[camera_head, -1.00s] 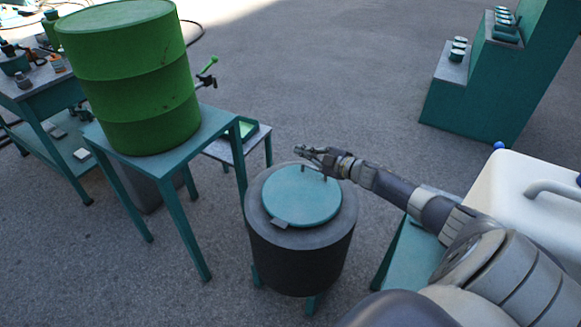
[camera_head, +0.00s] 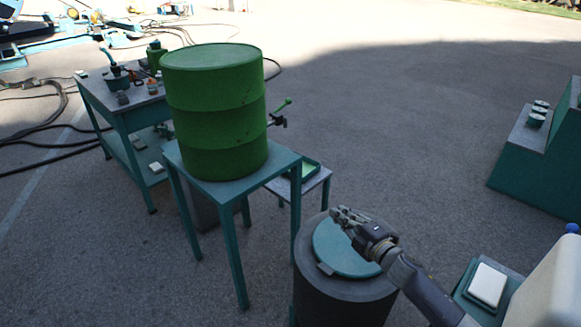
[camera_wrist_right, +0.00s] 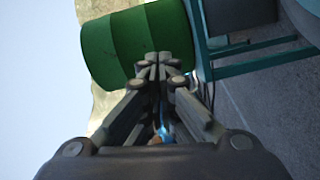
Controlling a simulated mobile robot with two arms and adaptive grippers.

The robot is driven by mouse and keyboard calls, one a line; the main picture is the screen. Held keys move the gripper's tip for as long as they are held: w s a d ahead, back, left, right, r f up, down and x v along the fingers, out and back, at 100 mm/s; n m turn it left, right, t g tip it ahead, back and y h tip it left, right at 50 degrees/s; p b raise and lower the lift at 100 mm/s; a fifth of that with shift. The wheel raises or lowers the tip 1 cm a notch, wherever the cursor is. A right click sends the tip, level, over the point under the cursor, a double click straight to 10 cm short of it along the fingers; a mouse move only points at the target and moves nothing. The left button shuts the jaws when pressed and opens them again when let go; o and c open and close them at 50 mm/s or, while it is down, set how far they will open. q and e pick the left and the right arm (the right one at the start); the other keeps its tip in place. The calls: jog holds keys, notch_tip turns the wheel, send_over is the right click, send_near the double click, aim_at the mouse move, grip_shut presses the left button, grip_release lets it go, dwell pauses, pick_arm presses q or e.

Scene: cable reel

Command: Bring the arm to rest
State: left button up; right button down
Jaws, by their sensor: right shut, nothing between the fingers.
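My right arm (camera_head: 415,280) comes in from the lower right in the head view. My right gripper (camera_head: 340,212) is over the round teal lid of the dark drum (camera_head: 345,300), shut and empty. In the right wrist view its fingers (camera_wrist_right: 160,60) are together, with the green barrel beyond them. Whether the gripper touches the lid cannot be told. My left gripper is not in view.
A green barrel (camera_head: 215,120) stands on a teal table (camera_head: 230,188) left of the drum. A workbench (camera_head: 130,115) with small items is behind it. A white container (camera_head: 550,285) and a white block (camera_head: 487,284) are at the lower right. Teal steps (camera_head: 535,170) stand at right.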

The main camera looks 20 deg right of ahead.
jog(key=s+a+f+m+g+h, duration=0.1)
jog(key=s+a+f+m+g, duration=0.35)
jog(key=s, duration=0.65)
jog(key=s+a+f+m+g, duration=0.1)
jog(key=s+a+m+g, duration=0.45)
jog(key=s+a, duration=0.4)
jog(key=s+a+f+m+g+h, duration=0.1)
jog(key=s+a+f+m+g, duration=0.35)
jog(key=s, duration=0.75)
notch_tip(320, 180, down, 24)
jog(key=s, duration=0.2)
jog(key=s+d+f+g, duration=0.1)
jog(key=s+d+f, duration=0.1)
jog(key=s+f, duration=1.3)
jog(key=shift+s+d+f+m+g, duration=0.2)
jog(key=shift+s+f+m+g, duration=0.2)
jog(key=shift+s, duration=0.45)
